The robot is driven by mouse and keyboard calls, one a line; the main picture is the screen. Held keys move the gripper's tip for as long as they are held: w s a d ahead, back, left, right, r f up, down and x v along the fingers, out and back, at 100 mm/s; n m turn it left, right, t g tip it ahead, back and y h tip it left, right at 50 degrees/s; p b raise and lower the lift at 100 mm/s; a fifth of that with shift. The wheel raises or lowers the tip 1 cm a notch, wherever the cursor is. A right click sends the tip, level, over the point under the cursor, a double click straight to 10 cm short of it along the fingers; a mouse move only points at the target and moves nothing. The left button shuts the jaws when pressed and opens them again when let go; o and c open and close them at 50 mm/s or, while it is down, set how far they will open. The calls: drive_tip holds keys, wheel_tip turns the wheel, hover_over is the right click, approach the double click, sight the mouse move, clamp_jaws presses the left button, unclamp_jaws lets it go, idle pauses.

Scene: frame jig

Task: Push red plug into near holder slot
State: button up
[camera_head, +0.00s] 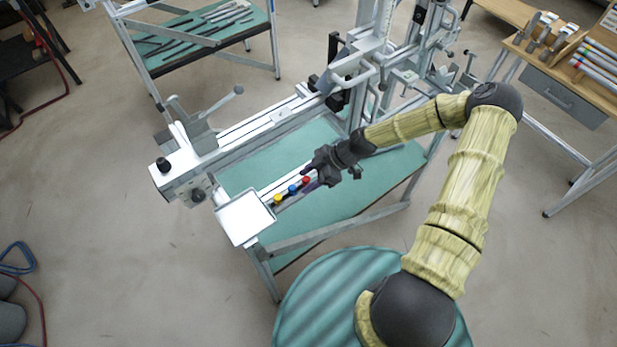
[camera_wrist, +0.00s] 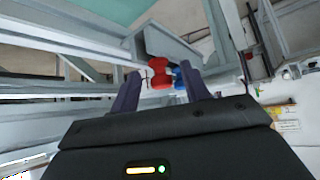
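In the wrist view the red plug (camera_wrist: 158,73) shows just beyond and between my gripper's fingertips. A blue plug (camera_head: 292,188) and a yellow plug (camera_head: 277,199) stand to its left. The blue plug (camera_wrist: 180,77) also shows behind the red one in the wrist view. My gripper (camera_head: 312,174) is right beside the red plug, its fingers (camera_wrist: 162,86) apart. I cannot tell whether they touch it. The holder slots are not clear.
A white tray (camera_head: 245,218) sits at the left end of the bar. The jig's long rail (camera_head: 250,130) runs behind the plugs, above a green table top (camera_head: 350,190). A bench with a drawer (camera_head: 562,98) stands at the right. Floor at the lower left is mostly clear.

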drive_tip(key=shift+d, duration=0.15)
drive_tip(key=b+v, duration=0.4)
drive_tip(key=v, duration=1.3)
drive_tip(key=shift+d, duration=0.15)
drive_tip(key=s+a+f+m+g+h, duration=0.1)
drive_tip(key=s+a+m+h, duration=0.1)
drive_tip(key=s+m+h, duration=0.4)
drive_tip(key=s+d+r+m+t+h, duration=0.2)
drive_tip(key=s+r+m+t, duration=0.2)
drive_tip(key=s+r+m, duration=0.3)
wheel_tip(320, 180, up, 2)
drive_tip(key=m, duration=0.5)
drive_tip(key=shift+s+d+r+m+h, duration=0.2)
drive_tip(key=shift+d+r+m+h, duration=0.1)
drive_tip(key=shift+d+m, duration=0.1)
